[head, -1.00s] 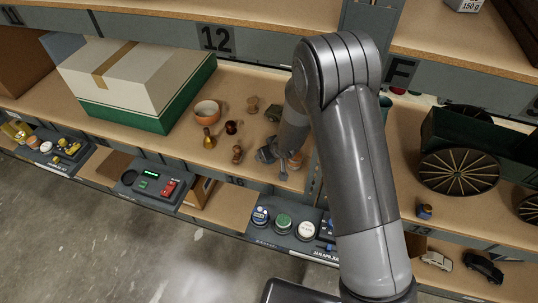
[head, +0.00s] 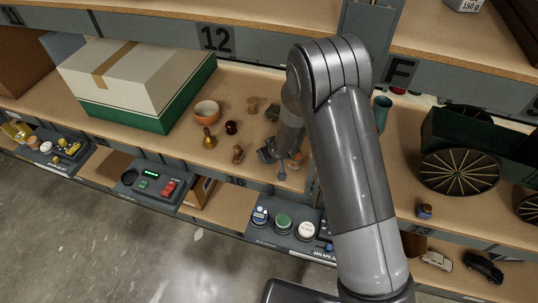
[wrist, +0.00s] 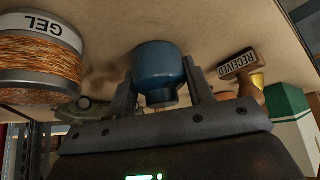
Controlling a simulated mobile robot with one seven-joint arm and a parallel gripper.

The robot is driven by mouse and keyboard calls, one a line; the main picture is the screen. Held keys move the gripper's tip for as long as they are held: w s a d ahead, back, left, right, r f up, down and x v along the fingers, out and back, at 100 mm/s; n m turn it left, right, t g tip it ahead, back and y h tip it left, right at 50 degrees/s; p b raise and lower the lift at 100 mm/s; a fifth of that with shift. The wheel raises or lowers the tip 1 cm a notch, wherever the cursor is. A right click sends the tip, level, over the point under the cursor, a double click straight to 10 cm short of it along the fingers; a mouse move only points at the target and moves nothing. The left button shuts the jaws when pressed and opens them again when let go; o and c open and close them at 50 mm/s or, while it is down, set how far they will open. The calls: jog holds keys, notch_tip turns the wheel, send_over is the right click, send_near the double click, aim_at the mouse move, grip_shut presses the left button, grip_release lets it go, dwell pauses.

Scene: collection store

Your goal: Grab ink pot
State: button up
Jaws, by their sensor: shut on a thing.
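A finger presses on each side of the pot. In the head view my gripper (head: 274,163) is low at the front of the middle shelf, below plate 12. The pot cannot be made out there. I cannot tell whether its base touches the shelf board.
An orange bowl (head: 207,112), brass bell (head: 209,138) and large box (head: 135,80) stand left. Another small blue pot (head: 424,212) is on the right shelf.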

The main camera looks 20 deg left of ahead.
jog(key=shift+c, duration=0.9)
jog(key=shift+r, duration=0.1)
